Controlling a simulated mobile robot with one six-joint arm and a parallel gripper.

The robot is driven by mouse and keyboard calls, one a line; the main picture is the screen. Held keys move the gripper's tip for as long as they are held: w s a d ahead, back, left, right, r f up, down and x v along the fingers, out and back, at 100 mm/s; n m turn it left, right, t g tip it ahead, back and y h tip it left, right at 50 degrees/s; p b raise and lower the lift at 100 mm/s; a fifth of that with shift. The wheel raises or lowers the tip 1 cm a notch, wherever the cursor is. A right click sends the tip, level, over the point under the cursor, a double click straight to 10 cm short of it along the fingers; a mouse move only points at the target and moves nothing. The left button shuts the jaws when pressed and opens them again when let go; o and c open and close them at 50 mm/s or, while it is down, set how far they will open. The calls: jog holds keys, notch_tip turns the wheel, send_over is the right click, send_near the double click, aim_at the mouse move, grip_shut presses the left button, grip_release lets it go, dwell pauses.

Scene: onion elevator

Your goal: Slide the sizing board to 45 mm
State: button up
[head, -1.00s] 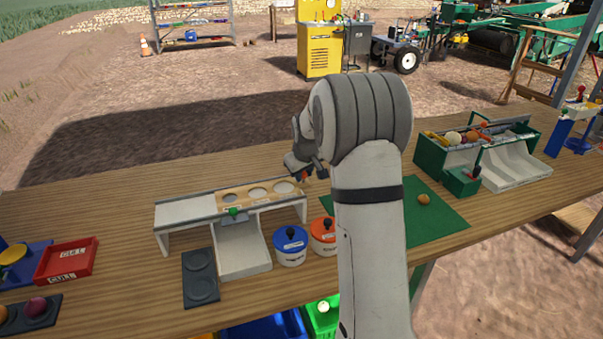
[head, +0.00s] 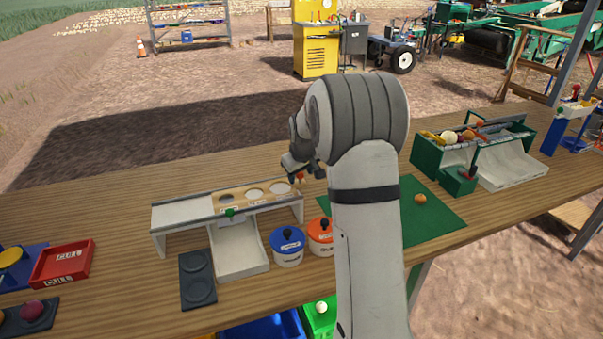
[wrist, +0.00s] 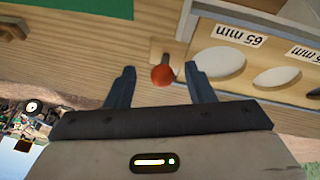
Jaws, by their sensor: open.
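The sizing board (head: 232,203) is a wooden strip with several round holes, lying in a white stand (head: 180,213) with a chute. In the wrist view the board (wrist: 185,35) shows its end, with a red knob (wrist: 163,75) on a short stem and holes labelled 65 mm and 55 mm or similar, seen upside down. My gripper (wrist: 160,92) is open, with the red knob between its two fingers and no clear contact. In the head view my gripper (head: 299,172) is at the board's right end, partly hidden by my arm.
A blue-lidded pot (head: 287,246) and an orange-lidded pot (head: 321,236) stand in front of the stand. A green mat (head: 435,212) with an onion (head: 420,198) lies to the right. A red cull tray (head: 62,263) is at the left. The table behind the stand is clear.

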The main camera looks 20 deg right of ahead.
jog(key=shift+r+p, duration=1.65)
jog(key=shift+r, duration=1.3)
